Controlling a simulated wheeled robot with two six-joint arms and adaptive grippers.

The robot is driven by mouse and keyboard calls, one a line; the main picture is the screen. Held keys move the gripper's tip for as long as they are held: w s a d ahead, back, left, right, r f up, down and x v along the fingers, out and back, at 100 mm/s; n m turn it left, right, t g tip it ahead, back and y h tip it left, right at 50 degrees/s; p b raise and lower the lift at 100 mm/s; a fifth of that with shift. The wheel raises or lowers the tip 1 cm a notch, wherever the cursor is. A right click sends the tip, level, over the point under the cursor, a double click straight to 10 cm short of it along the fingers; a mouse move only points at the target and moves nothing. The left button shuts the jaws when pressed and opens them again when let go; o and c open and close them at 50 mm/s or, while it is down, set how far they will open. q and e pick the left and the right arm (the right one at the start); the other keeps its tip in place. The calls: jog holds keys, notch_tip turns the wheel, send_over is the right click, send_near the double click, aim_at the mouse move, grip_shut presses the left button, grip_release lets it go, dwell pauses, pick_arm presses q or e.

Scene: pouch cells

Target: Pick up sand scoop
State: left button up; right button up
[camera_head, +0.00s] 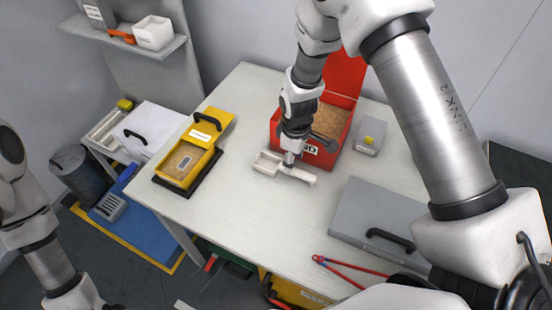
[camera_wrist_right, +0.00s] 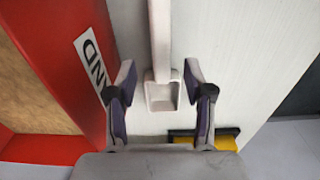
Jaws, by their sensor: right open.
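The pale sand scoop (camera_head: 268,164) lies on the white table in front of the red sand box (camera_head: 345,135), its hollow bowl to the left and its handle to the right. My right gripper (camera_head: 290,160) is just above the scoop, partly hiding it. In the right wrist view the fingers of this gripper (camera_wrist_right: 160,75) are spread apart, with the scoop (camera_wrist_right: 161,50) between them and a gap on each side. I cannot tell how high the fingertips are above the table. My left arm shows at the lower left, but its gripper does not.
The red box, with sand and a raised lid, stands close behind the gripper. A yellow open box (camera_head: 190,150) is to the left. A grey case (camera_head: 365,212) and red-handled tool (camera_head: 338,270) lie to the right and front. A small grey box (camera_head: 370,138) is behind right.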

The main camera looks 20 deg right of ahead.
jog(key=shift+s+a+f+p, duration=0.15)
jog(key=shift+f+p, duration=0.25)
jog(key=shift+f, duration=0.2)
jog(key=shift+s+a+f+p, duration=0.1)
jog(key=shift+f+p, duration=0.25)
jog(key=shift+f, duration=0.25)
jog(key=f, duration=0.3)
jog(key=shift+w+d, duration=0.2)
jog(key=shift+w, duration=0.2)
jog(key=shift+s+r, duration=0.2)
jog(key=c, duration=0.5)
grip_shut()
